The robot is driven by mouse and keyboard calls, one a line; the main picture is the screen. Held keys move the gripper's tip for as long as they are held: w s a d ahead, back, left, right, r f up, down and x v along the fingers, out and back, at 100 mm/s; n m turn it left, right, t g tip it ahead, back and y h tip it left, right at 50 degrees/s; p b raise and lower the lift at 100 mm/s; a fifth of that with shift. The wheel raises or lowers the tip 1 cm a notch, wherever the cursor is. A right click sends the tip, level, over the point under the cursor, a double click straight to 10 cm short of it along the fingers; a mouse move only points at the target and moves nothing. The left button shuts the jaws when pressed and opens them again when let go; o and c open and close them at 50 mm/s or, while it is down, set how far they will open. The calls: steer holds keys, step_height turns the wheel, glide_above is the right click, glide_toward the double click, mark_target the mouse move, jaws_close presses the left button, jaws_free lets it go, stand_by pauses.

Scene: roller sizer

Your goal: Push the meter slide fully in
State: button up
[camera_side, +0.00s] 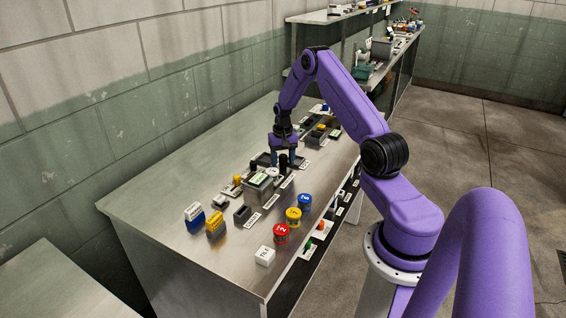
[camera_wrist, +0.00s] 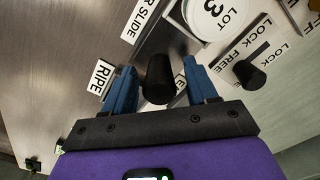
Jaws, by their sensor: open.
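My gripper (camera_wrist: 160,92) is open, its two blue fingers on either side of a black cylindrical knob (camera_wrist: 159,78). A gap shows between the knob and each finger. A sign ending in "R SLIDE" (camera_wrist: 139,18) lies up and left of the knob, and a "RIPE" sign (camera_wrist: 102,76) lies by the left finger. The knob is probably the meter slide's handle; its base and travel are hidden. In the side view my gripper (camera_side: 286,158) points down over the mechanism at the middle of the bench, by a black post (camera_side: 283,163).
A white "LOT 3" disc (camera_wrist: 215,14) and a second black knob (camera_wrist: 250,75) beside "LOCK" and "FREE" signs are close to the right finger.

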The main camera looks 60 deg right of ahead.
steer(key=shift+f, duration=0.4)
steer(key=shift+c, duration=0.4)
jaws_close()
steer(key=a, duration=0.9)
steer(key=shift+a, duration=0.4)
steer(key=shift+o, duration=0.4)
jaws_free()
